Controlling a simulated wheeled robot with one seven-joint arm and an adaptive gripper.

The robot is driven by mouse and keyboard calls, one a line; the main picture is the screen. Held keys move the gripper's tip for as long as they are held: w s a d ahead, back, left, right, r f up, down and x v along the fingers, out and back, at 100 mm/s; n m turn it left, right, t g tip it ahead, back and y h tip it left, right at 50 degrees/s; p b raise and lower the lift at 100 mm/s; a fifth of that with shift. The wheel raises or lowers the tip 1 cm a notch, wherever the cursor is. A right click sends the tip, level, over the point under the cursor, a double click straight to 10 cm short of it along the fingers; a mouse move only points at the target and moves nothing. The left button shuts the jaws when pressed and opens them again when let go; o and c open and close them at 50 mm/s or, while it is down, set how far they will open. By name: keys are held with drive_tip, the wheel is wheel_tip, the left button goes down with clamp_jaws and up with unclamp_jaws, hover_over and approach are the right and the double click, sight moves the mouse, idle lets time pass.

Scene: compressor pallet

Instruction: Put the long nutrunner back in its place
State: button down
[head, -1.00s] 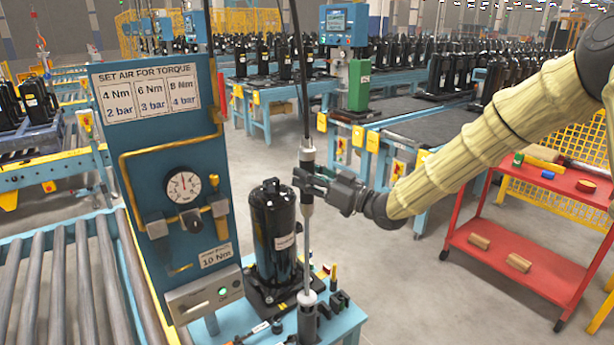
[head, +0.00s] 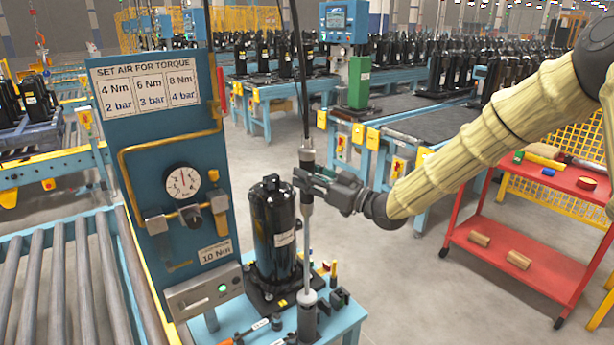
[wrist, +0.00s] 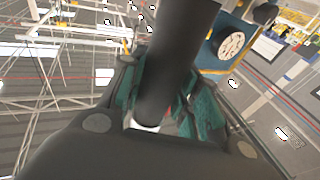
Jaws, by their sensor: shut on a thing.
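The long nutrunner (head: 306,238) hangs upright, a slim tool with a dark upper body, a pale grey shaft and a cable running up from its top. My gripper (head: 306,180) is shut around its upper body. The wrist view shows the dark cylindrical body (wrist: 172,70) between the green-padded fingers. The nutrunner's lower end meets a dark grey cylindrical holder (head: 307,320) at the front of the blue bench (head: 345,318). I cannot tell how deep the tip sits in it.
A black compressor (head: 273,230) stands on the bench just left of the nutrunner. A blue torque panel with a gauge (head: 183,182) rises further left, beside a roller conveyor (head: 70,280). A red cart (head: 520,250) stands right; the floor between is clear.

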drive_tip(key=shift+f+b, duration=0.8)
drive_tip(key=shift+f, duration=0.4)
idle(0.9)
drive_tip(key=c, duration=1)
unclamp_jaws()
drive_tip(key=shift+o, duration=0.2)
drive_tip(key=shift+f, duration=0.2)
drive_tip(key=v, duration=1.2)
